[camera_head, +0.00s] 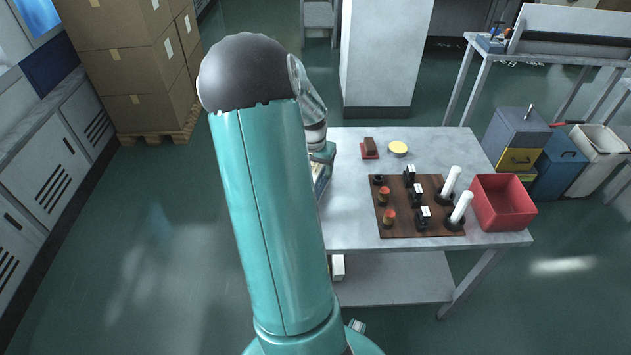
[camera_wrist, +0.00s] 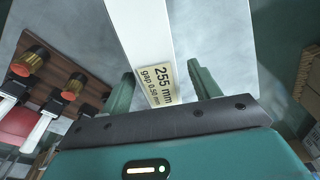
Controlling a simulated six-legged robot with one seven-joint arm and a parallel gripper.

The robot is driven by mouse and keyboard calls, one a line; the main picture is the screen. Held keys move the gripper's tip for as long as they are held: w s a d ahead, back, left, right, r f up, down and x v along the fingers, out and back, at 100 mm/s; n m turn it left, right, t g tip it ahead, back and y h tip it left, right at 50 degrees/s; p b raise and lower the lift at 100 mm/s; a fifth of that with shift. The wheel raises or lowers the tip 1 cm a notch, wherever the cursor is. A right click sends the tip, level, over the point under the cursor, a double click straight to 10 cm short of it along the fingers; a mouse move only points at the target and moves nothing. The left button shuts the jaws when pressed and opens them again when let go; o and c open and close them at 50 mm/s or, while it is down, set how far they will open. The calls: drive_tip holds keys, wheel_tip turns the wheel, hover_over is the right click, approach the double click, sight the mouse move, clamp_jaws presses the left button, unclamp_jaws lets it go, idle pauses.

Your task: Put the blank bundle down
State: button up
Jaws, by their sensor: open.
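In the wrist view a long white flat-faced piece (camera_wrist: 140,30), likely the blank bundle, runs between my fingers over the grey table. It carries a cream label (camera_wrist: 160,82) reading "255 mm" and "gap 0.50 mm". My gripper (camera_wrist: 161,72) is open, with one green finger on each side of the piece and visible space beside it. In the head view my gripper (camera_head: 324,154) is at the table's left edge, mostly hidden behind my arm. A pale piece (camera_head: 320,178) shows just below it, partly covered. Its contact with the table cannot be told.
A white pillar (camera_head: 380,55) stands behind. Cartons (camera_head: 120,60) are stacked at the back left.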

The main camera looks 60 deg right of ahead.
drive_tip(key=f, duration=0.3)
drive_tip(key=shift+d, duration=0.25)
clamp_jaws()
drive_tip(key=shift+r, duration=0.1)
